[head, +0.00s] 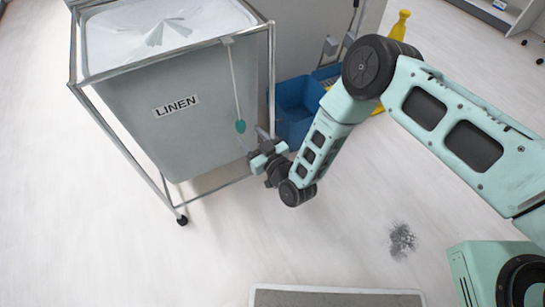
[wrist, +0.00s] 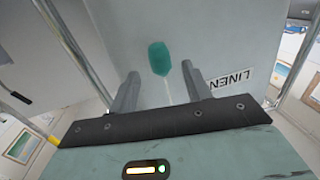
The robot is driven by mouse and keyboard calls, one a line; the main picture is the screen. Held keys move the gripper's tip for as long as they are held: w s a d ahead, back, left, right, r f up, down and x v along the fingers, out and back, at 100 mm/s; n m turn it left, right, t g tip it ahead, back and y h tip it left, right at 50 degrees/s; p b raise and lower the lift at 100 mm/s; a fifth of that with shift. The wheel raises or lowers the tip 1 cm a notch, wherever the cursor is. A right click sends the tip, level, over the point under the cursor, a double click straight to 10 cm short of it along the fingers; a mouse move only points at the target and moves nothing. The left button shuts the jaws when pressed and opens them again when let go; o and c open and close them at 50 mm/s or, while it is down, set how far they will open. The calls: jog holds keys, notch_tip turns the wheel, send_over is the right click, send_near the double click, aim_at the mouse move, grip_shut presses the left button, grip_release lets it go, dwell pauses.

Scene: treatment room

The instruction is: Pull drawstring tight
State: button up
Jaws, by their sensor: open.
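The drawstring (head: 234,80) hangs as a pale cord down the front right of the linen bag (head: 190,130), from near the frame's top rail. A teal toggle (head: 240,126) sits at its lower end. In the wrist view the toggle (wrist: 159,57) is beyond and roughly between the fingers, with a pale cord running from it toward the gripper. My gripper (head: 257,146) is open, just below the toggle; the wrist view shows both fingers (wrist: 158,95) apart. I cannot tell whether the cord lies between the fingers. The bag's top looks gathered into folds.
A metal frame (head: 272,85) on casters surrounds the bag, with an upright close to my gripper. A blue bucket (head: 297,105) and a yellow item (head: 399,27) stand behind my arm. A dark smudge (head: 402,240) and a grey mat (head: 335,298) lie on otherwise clear floor.

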jog(key=p+v, duration=0.1)
jog(key=v, duration=1)
jog(key=shift+s+d+p, duration=0.2)
jog(key=shift+s+p, duration=0.1)
jog(key=shift+p, duration=0.05)
jog(key=w+a+r+n+g+h, duration=0.3)
jog(key=r+g, duration=0.4)
jog(key=r, duration=0.6)
jog(key=s+d+r+m+g+h, duration=0.3)
jog(key=s+d+r+g+h, duration=0.4)
jog(key=s+d+r, duration=1.25)
notch_tip(320, 180, up, 21)
jog(key=s+h+p, duration=0.1)
jog(key=p, duration=2.1)
jog(key=shift+a, duration=0.3)
jog(key=shift+c, duration=0.3)
